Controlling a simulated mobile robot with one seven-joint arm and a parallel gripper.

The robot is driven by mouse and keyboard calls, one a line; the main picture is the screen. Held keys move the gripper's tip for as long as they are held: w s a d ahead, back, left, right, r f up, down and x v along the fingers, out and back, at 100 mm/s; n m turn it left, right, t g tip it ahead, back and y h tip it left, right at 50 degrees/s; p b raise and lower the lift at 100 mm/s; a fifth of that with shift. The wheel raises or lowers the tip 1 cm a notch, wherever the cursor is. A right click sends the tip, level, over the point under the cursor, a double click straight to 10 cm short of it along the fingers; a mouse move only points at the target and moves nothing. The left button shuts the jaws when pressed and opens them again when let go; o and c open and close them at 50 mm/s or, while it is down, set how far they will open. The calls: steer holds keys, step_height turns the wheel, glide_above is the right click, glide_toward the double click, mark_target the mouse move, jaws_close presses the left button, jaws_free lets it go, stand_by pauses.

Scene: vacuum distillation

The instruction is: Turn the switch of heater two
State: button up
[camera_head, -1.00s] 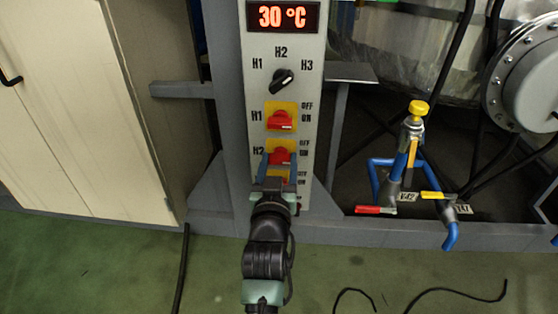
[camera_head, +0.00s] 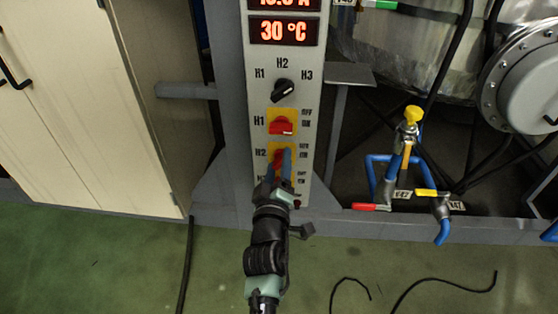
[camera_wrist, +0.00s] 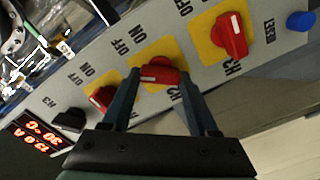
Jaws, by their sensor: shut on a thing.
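The red heater two switch (camera_head: 279,157), labelled H2, sits on a yellow plate on the grey control panel. It also shows in the wrist view (camera_wrist: 160,72), between my two blue fingers and tilted differently from the switches beside it. My gripper (camera_head: 280,166) reaches up to the panel from below and is shut on this switch, one finger on either side. In the head view the gripper partly hides the switch and its plate. The H1 switch (camera_head: 281,125) is just above it and free of the fingers.
The third red switch (camera_wrist: 230,35) and a blue reset button (camera_wrist: 300,21) lie beyond H2. A black selector knob (camera_head: 283,90) and a 30 °C display (camera_head: 284,31) are higher up. Blue pipes with valves (camera_head: 409,140) stand at right; a cabinet (camera_head: 85,110) at left.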

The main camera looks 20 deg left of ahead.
steer(key=n, duration=0.3)
steer(key=shift+n+p, duration=0.3)
steer(key=shift+f+n, duration=0.15)
steer(key=shift+n, duration=1.65)
steer(key=o, duration=1.4)
steer(key=p+v, duration=0.3)
steer(key=v, duration=1)
